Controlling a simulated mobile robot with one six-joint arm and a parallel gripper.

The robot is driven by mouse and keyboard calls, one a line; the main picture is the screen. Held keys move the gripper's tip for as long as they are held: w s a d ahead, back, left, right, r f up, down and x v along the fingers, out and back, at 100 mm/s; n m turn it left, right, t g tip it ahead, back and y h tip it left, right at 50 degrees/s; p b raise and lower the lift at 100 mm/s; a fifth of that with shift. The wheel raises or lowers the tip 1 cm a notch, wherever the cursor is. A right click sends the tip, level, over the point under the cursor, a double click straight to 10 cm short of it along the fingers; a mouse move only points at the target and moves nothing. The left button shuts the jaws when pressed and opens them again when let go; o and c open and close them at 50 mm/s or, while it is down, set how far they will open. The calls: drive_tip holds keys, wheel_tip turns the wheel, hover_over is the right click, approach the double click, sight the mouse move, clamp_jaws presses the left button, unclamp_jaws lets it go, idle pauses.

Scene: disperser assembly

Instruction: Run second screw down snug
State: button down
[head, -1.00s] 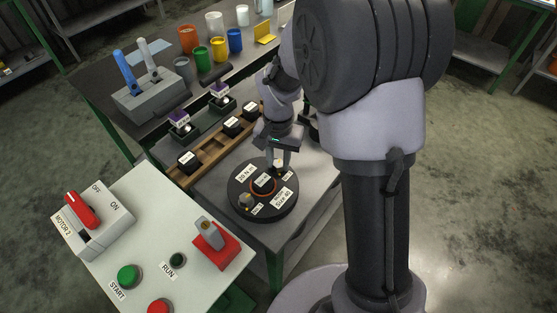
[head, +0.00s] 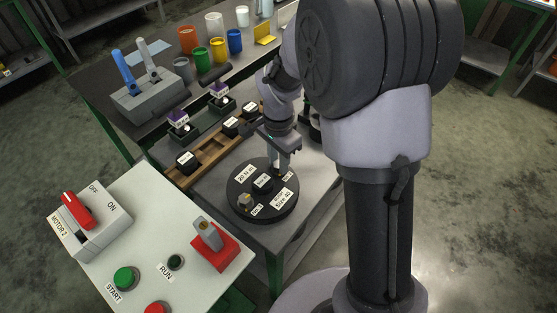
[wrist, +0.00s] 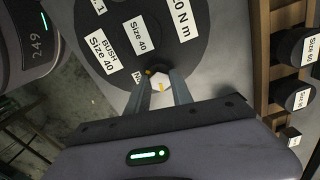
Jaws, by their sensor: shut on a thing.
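The round black disperser base (head: 240,182) lies on the grey bench, with labels reading "20 N m", "BUSH Size 40" and "Size 40". A black centre piece (head: 263,183) sits in its middle. One screw (head: 246,200) with a yellow mark stands at the disc's near left, apart from my gripper. My gripper (head: 281,170) points down at the disc's far right edge. In the wrist view its two fingers (wrist: 160,88) are shut on the second screw (wrist: 158,83), a pale hex head with an orange mark. The screw's shank and seat are hidden.
A wooden rack (head: 208,150) with labelled black parts stands just behind the disc. A control panel (head: 135,225) with buttons and switches is at the near left. Coloured cups (head: 203,56) and a grey lever box (head: 148,98) are on the back bench.

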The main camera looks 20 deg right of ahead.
idle(0.4)
drive_tip(key=c, duration=1.4)
unclamp_jaws()
wheel_tip(320, 180, up, 18)
drive_tip(key=p, duration=0.7)
drive_tip(key=shift+f, duration=0.25)
drive_tip(key=s+a+r+n+t+y+b, duration=0.1)
drive_tip(key=s+r+n+t, duration=0.2)
drive_tip(key=s, duration=0.7)
drive_tip(key=s+a+r+n+t+y+b, duration=0.1)
drive_tip(key=s+a+r+n+t, duration=0.1)
drive_tip(key=s+n, duration=0.3)
drive_tip(key=s+r, duration=0.1)
drive_tip(key=s, duration=0.3)
drive_tip(key=shift+s+a+r+t, duration=0.15)
drive_tip(key=shift+s+t, duration=0.25)
